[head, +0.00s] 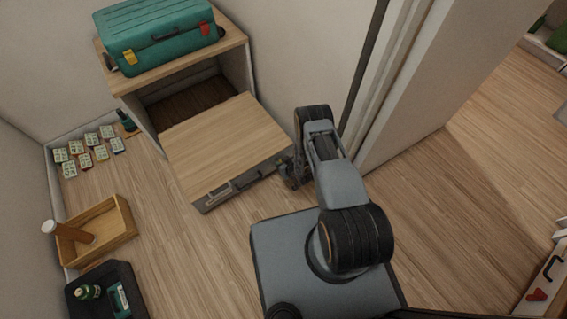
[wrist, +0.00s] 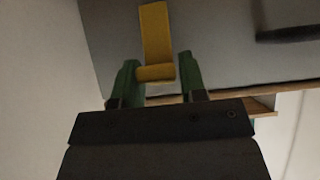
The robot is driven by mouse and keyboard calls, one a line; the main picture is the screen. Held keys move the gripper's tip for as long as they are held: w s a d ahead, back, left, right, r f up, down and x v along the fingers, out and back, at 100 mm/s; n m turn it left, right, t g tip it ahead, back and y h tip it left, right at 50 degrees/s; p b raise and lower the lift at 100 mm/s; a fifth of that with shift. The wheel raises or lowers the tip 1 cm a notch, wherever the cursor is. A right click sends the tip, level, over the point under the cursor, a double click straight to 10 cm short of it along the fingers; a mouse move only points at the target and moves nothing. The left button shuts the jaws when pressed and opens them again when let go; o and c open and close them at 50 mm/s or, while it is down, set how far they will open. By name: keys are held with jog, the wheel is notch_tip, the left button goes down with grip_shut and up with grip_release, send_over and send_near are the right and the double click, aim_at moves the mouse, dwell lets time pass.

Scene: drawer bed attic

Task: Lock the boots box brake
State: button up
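A box with a pale wooden top (head: 225,140) and a grey front with a dark handle (head: 235,187) stands partly out of a wooden cabinet; I take it for the boots box. My gripper (head: 288,176) is at the right end of its front. In the wrist view, a yellow lever with a crossbar (wrist: 155,45) sits on a grey face, and a dark handle (wrist: 292,33) shows at upper right. My gripper's green fingertips (wrist: 156,80) are apart, one on each side of the crossbar, with a small gap at right. The lever cannot be made out in the head view.
A teal case (head: 160,38) lies on the cabinet (head: 238,42). A wooden tray (head: 118,219), a dark tray (head: 128,272) and several small cards (head: 88,140) are on the floor at left. A white wall edge (head: 400,120) stands close right of my arm.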

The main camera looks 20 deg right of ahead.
jog(key=o, duration=0.3)
jog(key=shift+o, duration=0.2)
jog(key=p+v, duration=0.5)
jog(key=v, duration=0.9)
jog(key=shift+w, duration=0.15)
